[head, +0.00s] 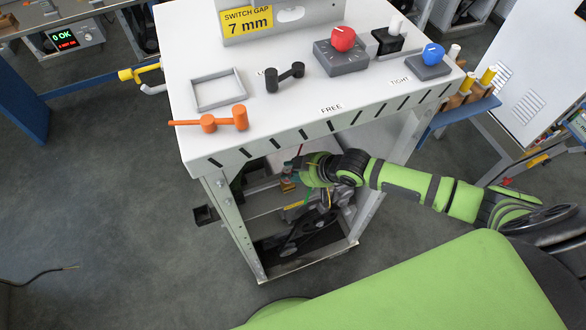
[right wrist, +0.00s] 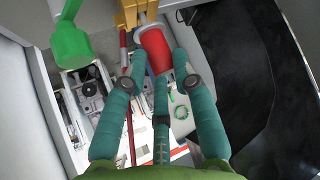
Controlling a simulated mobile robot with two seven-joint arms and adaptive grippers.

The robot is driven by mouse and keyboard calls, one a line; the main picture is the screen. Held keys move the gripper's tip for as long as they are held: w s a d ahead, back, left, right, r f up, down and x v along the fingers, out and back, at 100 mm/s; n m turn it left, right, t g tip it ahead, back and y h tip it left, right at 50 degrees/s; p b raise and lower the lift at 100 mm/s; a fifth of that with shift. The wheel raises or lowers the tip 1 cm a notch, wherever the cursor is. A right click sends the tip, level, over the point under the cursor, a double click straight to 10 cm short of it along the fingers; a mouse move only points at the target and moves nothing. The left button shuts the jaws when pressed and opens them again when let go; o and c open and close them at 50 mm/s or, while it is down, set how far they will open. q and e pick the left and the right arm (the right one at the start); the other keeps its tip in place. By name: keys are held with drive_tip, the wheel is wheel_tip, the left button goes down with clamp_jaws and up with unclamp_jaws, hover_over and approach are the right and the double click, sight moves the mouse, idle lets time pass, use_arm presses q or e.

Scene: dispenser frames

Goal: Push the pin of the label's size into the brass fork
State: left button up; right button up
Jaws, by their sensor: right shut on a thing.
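The yellow label (head: 247,20) on the panel reads "SWITCH GAP 7 mm". My right gripper (head: 290,180) is low under the front edge of the white top. In the right wrist view its teal fingers (right wrist: 157,66) are shut around a red cylindrical thing (right wrist: 154,48), perhaps the pin's handle. A brass-yellow block (right wrist: 136,12), perhaps the fork, lies just beyond the red thing's far end. I cannot tell whether the pin is in it. No size marking on the red thing is readable. My left gripper is in neither view.
A green rounded part (right wrist: 70,42) is close at the left in the wrist view. The frame's leg (head: 236,225) stands left of my gripper.

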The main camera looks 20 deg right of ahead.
drive_tip(key=shift+f+b, duration=0.6)
drive_tip(key=shift+f, duration=0.45)
drive_tip(key=o, duration=1.1)
drive_tip(key=shift+c, duration=0.2)
drive_tip(key=v, duration=1.2)
drive_tip(key=shift+r, duration=0.15)
drive_tip(key=shift+a, duration=0.1)
